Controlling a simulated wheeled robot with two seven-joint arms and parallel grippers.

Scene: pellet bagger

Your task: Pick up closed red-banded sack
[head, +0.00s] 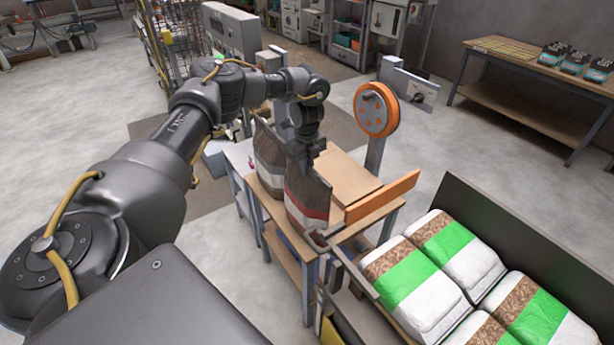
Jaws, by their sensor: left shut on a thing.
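The red-banded sack (308,198) has a dark brown upper part, a red band and a pale lower part. It is upright at the near end of a small wooden table (383,203). My left gripper (306,160) is above it, pointing down, and is shut on its top. The arm and the sack hide the fingertips in part. I cannot tell whether the sack's base touches the table. My right gripper is not in the head view.
Another brown and white sack (268,160) stands just behind. An orange reel (377,109) on a post and an orange bar (382,195) are close on the right. A dark-walled bin (520,225) holds several green-banded sacks (458,250). Open floor lies beyond.

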